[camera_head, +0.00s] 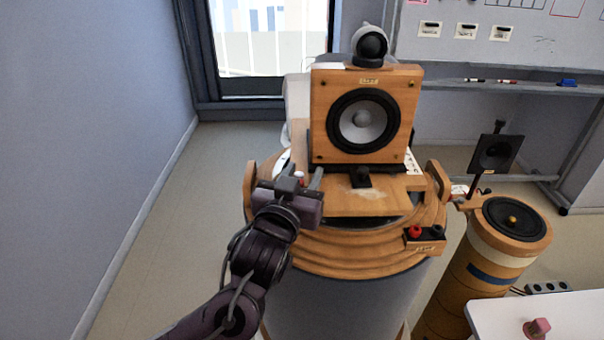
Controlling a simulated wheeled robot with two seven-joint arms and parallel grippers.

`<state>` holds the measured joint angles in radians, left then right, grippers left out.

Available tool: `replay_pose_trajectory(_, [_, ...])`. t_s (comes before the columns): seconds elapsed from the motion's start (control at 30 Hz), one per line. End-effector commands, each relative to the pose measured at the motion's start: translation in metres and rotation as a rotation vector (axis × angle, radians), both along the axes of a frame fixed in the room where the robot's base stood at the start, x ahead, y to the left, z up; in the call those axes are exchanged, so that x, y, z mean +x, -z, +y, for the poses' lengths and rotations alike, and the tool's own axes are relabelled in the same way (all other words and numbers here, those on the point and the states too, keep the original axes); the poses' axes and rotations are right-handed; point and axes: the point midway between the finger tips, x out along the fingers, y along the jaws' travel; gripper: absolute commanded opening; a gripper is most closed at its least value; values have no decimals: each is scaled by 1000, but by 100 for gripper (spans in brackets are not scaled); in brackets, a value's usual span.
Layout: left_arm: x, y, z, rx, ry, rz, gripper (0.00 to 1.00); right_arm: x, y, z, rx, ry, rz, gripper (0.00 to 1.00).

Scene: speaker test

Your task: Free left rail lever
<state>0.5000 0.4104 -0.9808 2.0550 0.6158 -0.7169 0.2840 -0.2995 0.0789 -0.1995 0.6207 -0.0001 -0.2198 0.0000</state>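A wooden speaker box (318,88) with a black-and-white cone stands on a round, stepped wooden stand (340,240). A small red and white piece (299,177), possibly the left rail lever, shows at the stand's left side. My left gripper (302,178) reaches in from the lower left, over the stand's left front. Its two fingers are apart, and the red and white piece shows between them. I cannot tell whether they touch it. The gripper body hides the piece's lower part and nearby rail. My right gripper is not in view.
A black terminal block (434,236) with a red knob sits at the stand's right front. A tan column (475,275) with a round driver stands to the right. A white table (575,315) holds a pink piece (537,328). Floor at left is clear.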

Motion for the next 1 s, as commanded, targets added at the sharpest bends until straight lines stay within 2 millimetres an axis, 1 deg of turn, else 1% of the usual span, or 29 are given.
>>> replay_pose_trajectory(0.03, [0,0,0,0,0,0,36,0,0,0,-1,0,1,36])
replay_pose_trajectory(0.07, [0,0,0,0,0,0,32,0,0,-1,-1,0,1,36])
replay_pose_trajectory(0.3, [0,0,0,0,0,0,0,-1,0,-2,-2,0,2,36])
replay_pose_trajectory(0.67, [-1,-1,2,1,31,1,0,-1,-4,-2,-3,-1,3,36])
replay_pose_trajectory(0.87, [0,-2,5,4,117,2,0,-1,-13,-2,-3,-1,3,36])
replay_pose_trajectory(1.0, [0,-3,8,3,212,3,0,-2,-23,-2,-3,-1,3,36])
